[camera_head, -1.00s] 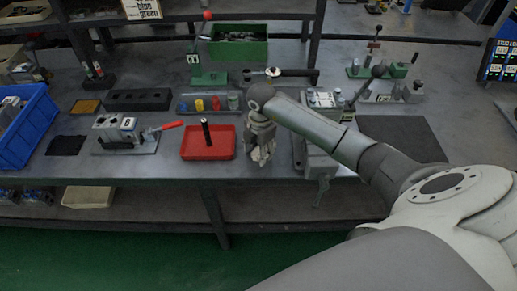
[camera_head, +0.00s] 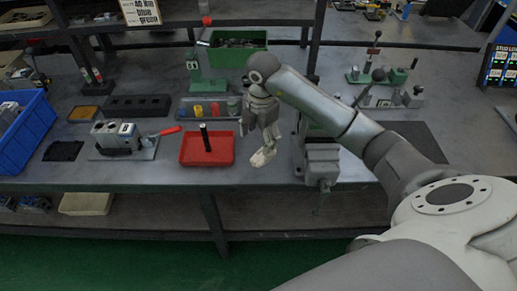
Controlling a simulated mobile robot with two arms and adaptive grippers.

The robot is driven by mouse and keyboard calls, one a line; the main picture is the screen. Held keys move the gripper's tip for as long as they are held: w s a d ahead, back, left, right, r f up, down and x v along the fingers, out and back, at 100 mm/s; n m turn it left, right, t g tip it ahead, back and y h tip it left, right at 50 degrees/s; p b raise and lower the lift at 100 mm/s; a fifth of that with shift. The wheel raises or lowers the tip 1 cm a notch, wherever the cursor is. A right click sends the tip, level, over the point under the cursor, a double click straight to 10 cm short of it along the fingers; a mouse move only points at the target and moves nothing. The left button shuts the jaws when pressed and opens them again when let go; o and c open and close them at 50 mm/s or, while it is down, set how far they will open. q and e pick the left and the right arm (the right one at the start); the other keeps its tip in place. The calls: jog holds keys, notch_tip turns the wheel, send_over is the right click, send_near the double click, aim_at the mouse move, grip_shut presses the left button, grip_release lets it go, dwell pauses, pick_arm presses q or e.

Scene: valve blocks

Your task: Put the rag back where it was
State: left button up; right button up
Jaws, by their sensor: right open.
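My right gripper (camera_head: 262,158) points down above the bench, just right of the red tray, far to the right of the cloth. Its fingers are open and I see nothing held in them. My left gripper is not in view.
The red tray (camera_head: 222,158) holds a black upright cylinder. The valve block (camera_head: 112,134) has a red-handled lever. A blue bin (camera_head: 20,140) stands at far left, a grey vise (camera_head: 322,160) right of my gripper. A green bin (camera_head: 255,38) is behind.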

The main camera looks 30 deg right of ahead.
jog(key=shift+s+r, duration=0.1)
jog(key=shift+r, duration=1.25)
